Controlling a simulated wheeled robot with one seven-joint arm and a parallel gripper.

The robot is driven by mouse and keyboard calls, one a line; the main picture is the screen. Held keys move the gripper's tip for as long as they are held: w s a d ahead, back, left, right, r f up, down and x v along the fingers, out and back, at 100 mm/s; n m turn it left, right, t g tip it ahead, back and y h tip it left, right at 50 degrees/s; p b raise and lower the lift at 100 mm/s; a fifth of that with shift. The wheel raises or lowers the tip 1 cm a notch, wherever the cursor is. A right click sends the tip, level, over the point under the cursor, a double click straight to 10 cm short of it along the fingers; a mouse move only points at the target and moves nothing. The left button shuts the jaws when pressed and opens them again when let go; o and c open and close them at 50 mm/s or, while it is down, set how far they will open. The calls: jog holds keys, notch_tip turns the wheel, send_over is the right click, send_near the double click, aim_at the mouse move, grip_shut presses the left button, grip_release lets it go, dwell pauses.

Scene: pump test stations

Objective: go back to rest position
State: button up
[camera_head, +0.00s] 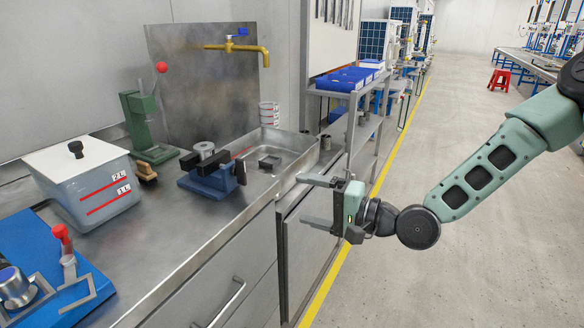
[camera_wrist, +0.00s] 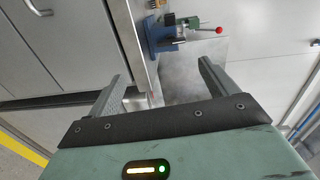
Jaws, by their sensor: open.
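My gripper (camera_head: 309,200) is in the middle of the head view, in front of the steel bench's front edge, with its fingers pointing left. Its jaws are apart and nothing is between them. In the wrist view my gripper (camera_wrist: 165,85) also shows open and empty, with the bench beyond its fingertips. My green arm reaches in from the right side of the head view.
The steel bench (camera_head: 190,235) holds a blue vise (camera_head: 212,175), a green press (camera_head: 146,130), a lidded container (camera_head: 85,178) and a blue fixture (camera_head: 60,285). A sink (camera_head: 285,150) and a shelf with blue bins (camera_head: 345,78) stand behind.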

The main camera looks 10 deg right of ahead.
jog(key=s+a+f+n+g+h+p, duration=0.2)
jog(key=s+n+g+h+p, duration=0.3)
jog(key=s+n+g+h, duration=0.45)
jog(key=s+d+r+n+h+p, duration=0.2)
jog(key=s+r, duration=0.5)
jog(key=s, duration=0.2)
jog(key=s+d+r+n+h+p, duration=0.2)
jog(key=s+r, duration=0.4)
jog(key=s, duration=0.3)
jog(key=shift+d+r+n+g, duration=0.15)
jog(key=shift+r+n+g, duration=0.2)
jog(key=shift+n, duration=0.1)
